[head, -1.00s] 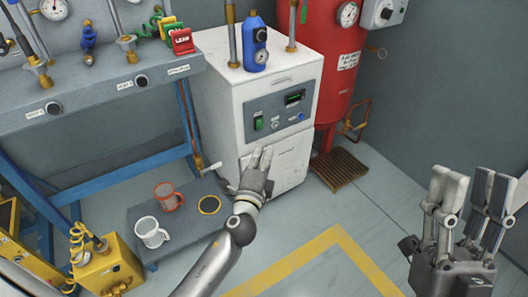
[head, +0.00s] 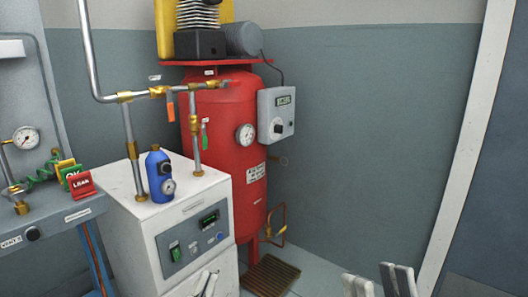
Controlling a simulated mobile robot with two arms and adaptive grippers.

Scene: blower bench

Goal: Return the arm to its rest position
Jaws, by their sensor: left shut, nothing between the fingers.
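My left gripper (head: 206,284) shows only its pale fingertips at the bottom edge of the head view. They are close together in front of the lower front of the white cabinet (head: 150,228), with nothing seen between them. I cannot tell whether they touch it. My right gripper (head: 378,282) shows its fingertips at the bottom edge, further right. Its fingers stand apart and empty, in front of the floor and wall. Both arms and the rest of both grippers are out of view below.
A red tank (head: 228,120) stands behind the cabinet, with a grey control box (head: 276,114) on its right. A blue bottle (head: 160,176) and pipes stand on the cabinet. A brown grate (head: 270,275) lies on the floor. A bench (head: 60,218) with a LEAK tag (head: 80,186) is at left.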

